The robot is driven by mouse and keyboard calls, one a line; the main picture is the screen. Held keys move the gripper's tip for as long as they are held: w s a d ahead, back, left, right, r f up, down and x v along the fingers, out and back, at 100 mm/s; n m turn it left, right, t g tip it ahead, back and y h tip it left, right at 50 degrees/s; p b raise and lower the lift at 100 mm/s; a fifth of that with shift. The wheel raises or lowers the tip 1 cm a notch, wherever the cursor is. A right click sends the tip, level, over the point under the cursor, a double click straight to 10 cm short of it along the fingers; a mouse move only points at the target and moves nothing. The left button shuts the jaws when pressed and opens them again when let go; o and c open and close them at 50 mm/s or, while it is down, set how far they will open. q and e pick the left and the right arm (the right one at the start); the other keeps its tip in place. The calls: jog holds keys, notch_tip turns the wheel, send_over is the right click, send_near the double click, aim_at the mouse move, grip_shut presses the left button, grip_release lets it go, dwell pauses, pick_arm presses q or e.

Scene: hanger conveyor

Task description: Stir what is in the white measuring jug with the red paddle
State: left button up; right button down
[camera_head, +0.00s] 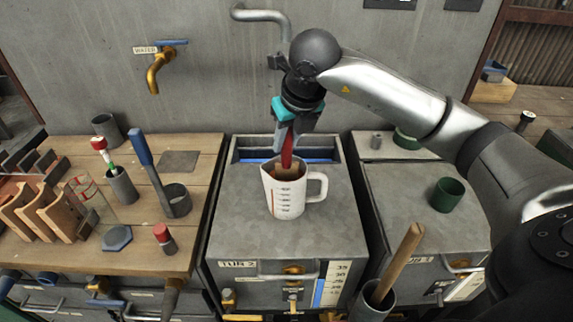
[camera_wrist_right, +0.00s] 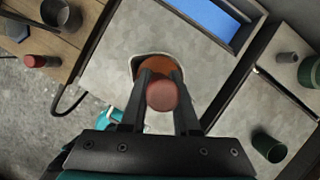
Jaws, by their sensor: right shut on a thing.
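The white measuring jug (camera_head: 287,199) stands upright on the grey top of tub 2, its handle to the right; it also shows in the right wrist view (camera_wrist_right: 136,67). Brown contents (camera_wrist_right: 155,66) show inside it. My right gripper (camera_head: 289,127) is above the jug and shut on the red paddle (camera_head: 287,150), whose round handle end (camera_wrist_right: 161,95) shows between the fingers in the wrist view. The paddle points down into the jug's mouth, and its lower end is hidden inside. My left gripper is not in view.
Tub 2 (camera_head: 240,215) has a blue opening behind the jug. The wooden bench (camera_head: 75,255) at left holds a blue-handled tool (camera_head: 146,157), cups and a red-capped piece (camera_head: 162,234). A green cup (camera_head: 447,194) stands at right. A wooden stick (camera_head: 400,262) leans in a front holder.

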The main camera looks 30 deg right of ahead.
jog(key=shift+r+p, duration=4.05)
jog(key=shift+r, duration=1.9)
notch_tip(320, 180, up, 4)
jog(key=p, duration=0.3)
